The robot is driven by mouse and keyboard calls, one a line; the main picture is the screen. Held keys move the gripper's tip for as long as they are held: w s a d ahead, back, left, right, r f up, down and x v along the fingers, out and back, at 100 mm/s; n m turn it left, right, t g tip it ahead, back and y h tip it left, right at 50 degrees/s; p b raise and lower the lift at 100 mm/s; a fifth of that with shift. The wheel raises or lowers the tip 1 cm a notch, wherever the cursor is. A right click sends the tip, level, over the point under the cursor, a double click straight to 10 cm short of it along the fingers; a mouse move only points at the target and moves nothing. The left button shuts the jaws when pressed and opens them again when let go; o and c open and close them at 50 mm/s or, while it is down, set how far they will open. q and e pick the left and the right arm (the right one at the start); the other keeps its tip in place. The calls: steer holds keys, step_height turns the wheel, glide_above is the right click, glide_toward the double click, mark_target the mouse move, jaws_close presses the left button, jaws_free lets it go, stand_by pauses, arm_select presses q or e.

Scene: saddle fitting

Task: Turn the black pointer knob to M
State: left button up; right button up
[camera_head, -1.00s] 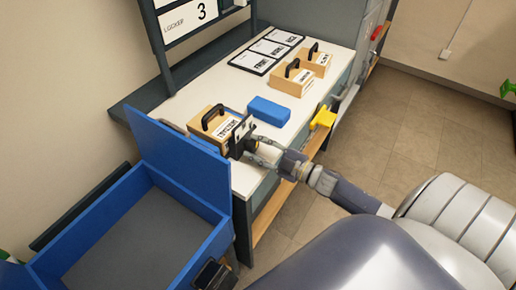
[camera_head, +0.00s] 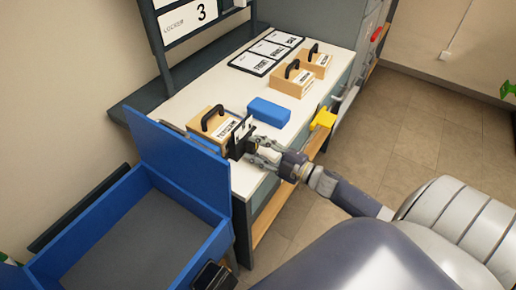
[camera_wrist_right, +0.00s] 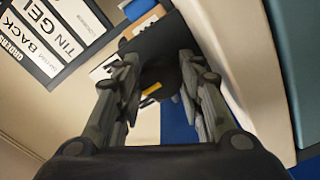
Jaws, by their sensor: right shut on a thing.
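The black pointer knob (camera_wrist_right: 160,76) shows between my fingers in the right wrist view, with a yellow mark on it. It sits on a dark upright plate (camera_head: 238,139) at the near edge of the white bench top. My right gripper (camera_head: 256,151) reaches the plate from the right in the head view. It is shut on the knob, one finger on each side (camera_wrist_right: 160,95). The fingers hide much of the knob and its scale, and I cannot read an M or tell where the pointer points. My left gripper is not in view.
A wooden block with a black handle (camera_head: 212,127) stands just behind the plate. A blue block (camera_head: 268,112) lies farther back, before two more handled blocks (camera_head: 290,82). A blue open bin (camera_head: 185,150) stands left. A yellow piece (camera_head: 323,119) sticks out at the bench front.

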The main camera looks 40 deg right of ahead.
steer(key=o, duration=1.1)
steer(key=shift+f, duration=0.1)
steer(key=shift+c, duration=0.2)
steer(key=shift+m, duration=0.3)
